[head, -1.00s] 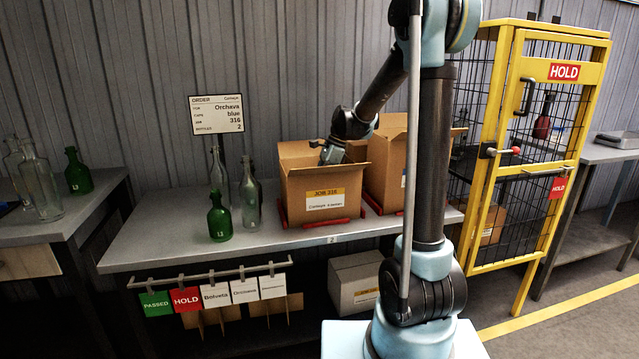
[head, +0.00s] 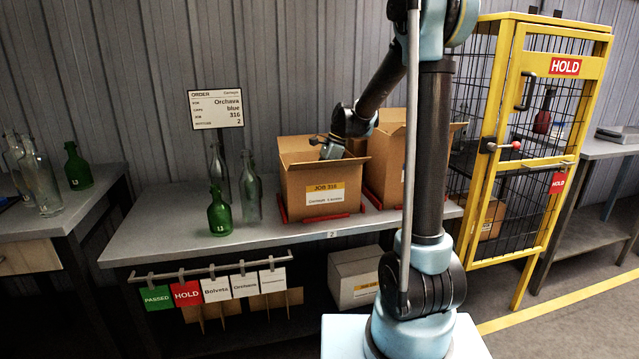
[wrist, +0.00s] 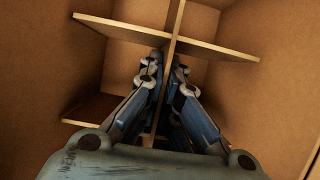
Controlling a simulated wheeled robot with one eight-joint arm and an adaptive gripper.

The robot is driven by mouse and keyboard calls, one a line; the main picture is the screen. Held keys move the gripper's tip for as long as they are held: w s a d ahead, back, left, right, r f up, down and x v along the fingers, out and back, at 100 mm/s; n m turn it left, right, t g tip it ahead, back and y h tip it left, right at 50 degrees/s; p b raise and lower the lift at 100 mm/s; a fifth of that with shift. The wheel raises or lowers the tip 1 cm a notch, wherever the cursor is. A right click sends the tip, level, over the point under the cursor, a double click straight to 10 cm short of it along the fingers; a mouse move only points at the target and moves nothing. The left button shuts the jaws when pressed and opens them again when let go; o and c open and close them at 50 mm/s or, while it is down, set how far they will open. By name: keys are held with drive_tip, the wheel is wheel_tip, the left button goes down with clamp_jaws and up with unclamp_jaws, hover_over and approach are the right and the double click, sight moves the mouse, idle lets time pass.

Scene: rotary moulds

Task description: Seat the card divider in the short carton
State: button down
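The open carton (head: 312,205) with a yellow JOB 316 label stands on the bench, upright with its flaps up. My gripper (head: 333,150) reaches into its top; the fingertips are hidden there in the head view. In the wrist view, the brown card divider (wrist: 215,48) with crossed panels is inside the carton walls (wrist: 262,95). My gripper (wrist: 166,75) has its fingers on both sides of one divider panel, closed up against it. Whether the divider's lower edge touches the carton floor is hidden.
A second open carton (head: 385,165) stands close on the right, partly behind my arm. Green (head: 219,212) and clear bottles (head: 251,190) stand left of the carton. More card dividers (head: 225,308) and a closed carton (head: 355,280) are under the bench. A yellow HOLD cage (head: 490,170) stands right.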

drive_tip(key=shift+f, duration=1.1)
idle(0.4)
idle(0.3)
drive_tip(key=c, duration=1.3)
unclamp_jaws()
drive_tip(key=shift+r, duration=0.1)
drive_tip(key=shift+r, duration=4.95)
